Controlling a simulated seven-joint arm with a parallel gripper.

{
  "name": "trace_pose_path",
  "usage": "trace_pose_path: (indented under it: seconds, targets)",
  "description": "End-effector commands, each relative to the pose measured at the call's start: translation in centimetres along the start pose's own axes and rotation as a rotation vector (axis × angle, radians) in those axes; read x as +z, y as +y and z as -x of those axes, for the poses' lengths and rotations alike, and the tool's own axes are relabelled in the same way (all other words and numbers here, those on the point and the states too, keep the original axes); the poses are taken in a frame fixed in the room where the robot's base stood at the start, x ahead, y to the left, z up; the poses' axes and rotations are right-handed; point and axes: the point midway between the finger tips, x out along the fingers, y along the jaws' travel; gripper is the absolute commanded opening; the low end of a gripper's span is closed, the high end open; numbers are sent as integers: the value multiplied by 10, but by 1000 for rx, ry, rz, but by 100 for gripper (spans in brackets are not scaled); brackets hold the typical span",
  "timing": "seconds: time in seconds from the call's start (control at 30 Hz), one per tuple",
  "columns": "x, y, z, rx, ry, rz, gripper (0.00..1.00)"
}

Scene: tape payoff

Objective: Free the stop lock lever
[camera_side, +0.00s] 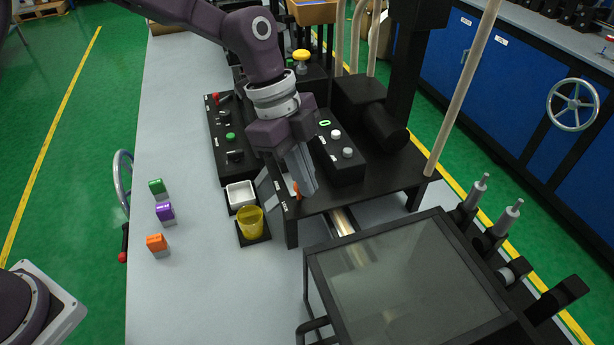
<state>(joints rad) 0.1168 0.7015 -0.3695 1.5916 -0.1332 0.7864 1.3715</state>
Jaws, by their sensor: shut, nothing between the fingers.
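My gripper (304,184) is at the front edge of the black machine table, pointing down, its fingers closed with nothing held. A small orange piece (296,190) shows right beside the fingers; it may be the stop lock lever, but I cannot tell. The fingers partly cover it, and whether they touch it is unclear. A red-handled lever (217,98) sits on the left black control box (232,158), apart from my gripper. The state of any lock is not visible.
A right control box (345,170) stands behind the gripper. A white tray (229,196) and a yellow cup (251,222) are to its left. Green (157,187), purple (164,212) and orange (157,243) blocks stand on the grey bench. A glass-topped frame (405,285) is at front right.

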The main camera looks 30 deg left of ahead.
Motion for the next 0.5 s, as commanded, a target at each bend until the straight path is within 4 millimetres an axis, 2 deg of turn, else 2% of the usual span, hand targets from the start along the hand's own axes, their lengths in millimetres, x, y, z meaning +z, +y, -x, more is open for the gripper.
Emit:
trace_pose_path:
  seconds: [0.27, 0.5]
  targets:
    - [4, 1, 1, 25, 0, -68, 0]
    - [12, 3, 4, 80, 1, -223, 0]
